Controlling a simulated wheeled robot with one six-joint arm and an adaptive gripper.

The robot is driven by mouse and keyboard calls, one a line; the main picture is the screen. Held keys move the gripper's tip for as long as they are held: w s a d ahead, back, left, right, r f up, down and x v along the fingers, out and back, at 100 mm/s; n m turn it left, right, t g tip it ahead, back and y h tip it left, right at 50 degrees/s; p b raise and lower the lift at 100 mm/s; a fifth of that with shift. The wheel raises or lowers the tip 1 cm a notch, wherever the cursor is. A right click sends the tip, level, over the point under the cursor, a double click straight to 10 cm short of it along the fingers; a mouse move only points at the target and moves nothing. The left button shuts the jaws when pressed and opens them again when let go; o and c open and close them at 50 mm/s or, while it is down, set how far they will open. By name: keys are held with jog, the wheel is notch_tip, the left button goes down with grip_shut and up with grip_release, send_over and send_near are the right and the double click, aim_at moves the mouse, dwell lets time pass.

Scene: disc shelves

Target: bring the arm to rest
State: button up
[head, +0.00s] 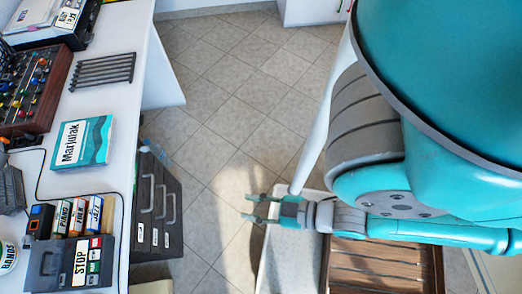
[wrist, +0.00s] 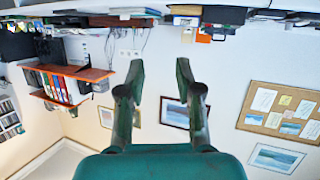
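My gripper (head: 247,207) is teal and hangs over the open floor, to the right of the white desk in the head view. Its two fingers point left, toward the desk. In the wrist view my gripper (wrist: 160,75) has its fingertips well apart with nothing between them. It touches nothing that I can see. My teal arm reaches in from the right of the head view and hides part of the floor.
The white desk (head: 115,110) bears a Marjulak box (head: 82,142), a STOP device (head: 75,262) and a black rack (head: 103,71). A dark drawer unit (head: 157,205) stands beside it. Tiled floor (head: 235,75) is clear. The upside-down wrist view shows a corkboard (wrist: 280,112) and shelves (wrist: 65,78).

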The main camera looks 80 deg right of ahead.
jog(key=s+r, duration=0.1)
jog(key=r, duration=0.1)
jog(key=shift+s+a+r+m, duration=0.15)
jog(key=shift+s+r+m, duration=0.2)
jog(key=shift+s+m, duration=0.05)
